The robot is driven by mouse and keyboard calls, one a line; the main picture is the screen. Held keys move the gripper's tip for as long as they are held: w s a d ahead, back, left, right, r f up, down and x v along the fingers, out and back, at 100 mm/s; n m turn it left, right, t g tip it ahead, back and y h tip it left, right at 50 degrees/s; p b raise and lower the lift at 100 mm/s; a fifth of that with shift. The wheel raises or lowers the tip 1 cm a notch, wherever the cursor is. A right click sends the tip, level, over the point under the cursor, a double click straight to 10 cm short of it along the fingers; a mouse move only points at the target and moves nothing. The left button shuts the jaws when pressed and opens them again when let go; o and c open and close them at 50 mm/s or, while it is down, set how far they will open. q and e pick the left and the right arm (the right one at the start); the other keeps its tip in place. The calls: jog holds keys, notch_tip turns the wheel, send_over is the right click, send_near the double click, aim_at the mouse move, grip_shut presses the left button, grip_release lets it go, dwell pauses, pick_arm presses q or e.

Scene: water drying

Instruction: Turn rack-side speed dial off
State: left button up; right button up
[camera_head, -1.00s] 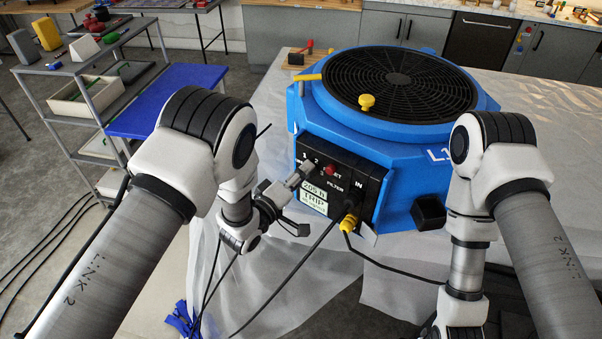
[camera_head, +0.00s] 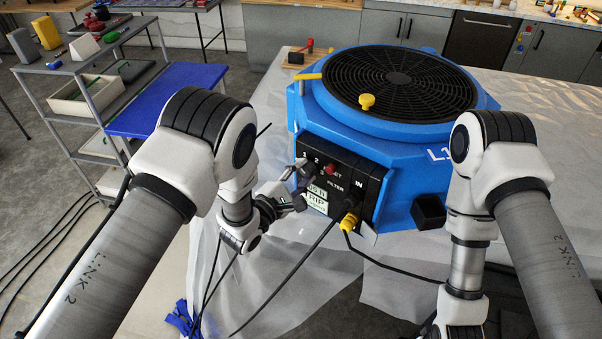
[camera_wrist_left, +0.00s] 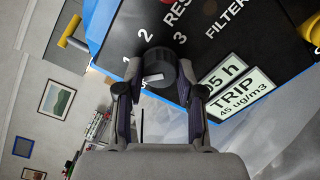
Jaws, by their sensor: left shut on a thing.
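The speed dial (camera_wrist_left: 160,64) is a dark round knob on the black control panel (camera_wrist_left: 225,35), beside the printed numbers 1, 2 and 3. In the left wrist view my left gripper (camera_wrist_left: 160,84) has one finger on each side of the dial and is shut on it. In the head view the left gripper (camera_head: 300,190) is at the panel's left end, and its fingers largely hide the dial (camera_head: 303,166). I cannot tell which number the dial points to. My right gripper is out of view below the right arm.
The blue air machine (camera_head: 412,175) with a round black grille stands on the sheet-covered table (camera_head: 540,180). A red reset button (camera_head: 331,169) is close right of the dial. A yellow plug (camera_head: 350,221) and black cables are lower right.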

pick_arm(q)
jog(key=n, duration=0.7)
jog(key=shift+w+d+r, duration=0.1)
jog(key=shift+w+r, duration=0.05)
jog(key=shift+r, duration=0.1)
dwell(0.4)
jog(key=o, duration=0.9)
jog(key=shift+o, duration=1.3)
jog(key=shift+d+f, duration=0.1)
jog(key=shift+f, duration=0.1)
jog(key=v, duration=1.2)
